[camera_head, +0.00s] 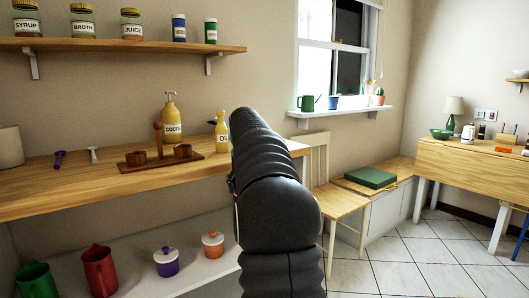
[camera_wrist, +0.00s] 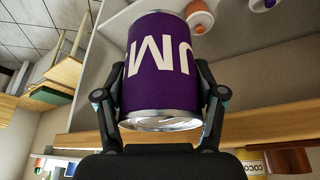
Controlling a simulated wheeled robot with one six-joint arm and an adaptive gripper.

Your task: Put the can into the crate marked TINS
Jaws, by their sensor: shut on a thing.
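A purple can (camera_wrist: 162,62) with large white letters and silver rims fills the middle of the wrist view. The letters appear upside down and only part of the word shows. My gripper (camera_wrist: 162,88) is shut on the can, one finger on each side. In the head view my black arm hides the gripper and the can. I see no crate marked TINS in either view.
The wooden counter (camera_head: 100,184) holds a cocoa bottle (camera_head: 170,125), an oil bottle (camera_head: 222,135) and a wooden tray (camera_head: 160,163). Jugs and lidded pots stand on the white shelf (camera_head: 135,277) below. A chair (camera_head: 340,203) stands right of my arm; tiled floor is clear beyond.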

